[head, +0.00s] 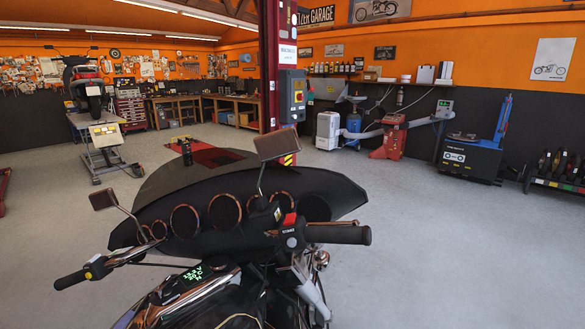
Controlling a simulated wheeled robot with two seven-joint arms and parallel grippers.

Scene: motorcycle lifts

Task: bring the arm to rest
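Neither of my grippers nor my arms can be seen in the head view. A black motorcycle (240,200) fills the lower middle, close in front of me. Its right handlebar grip (338,234) is black, with a red switch beside it. Its left grip (70,280) is at the lower left. Two mirrors stand up from the bars, one at the left (103,200) and one near the middle (277,144). Green characters glow on its tank area (190,278).
A red post (268,70) with a grey control box (292,95) stands behind the motorcycle. A scooter (85,78) sits on a lift (105,150) at the back left. A blue-and-black machine (470,158) stands at the right. The grey floor (450,250) at the right is clear.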

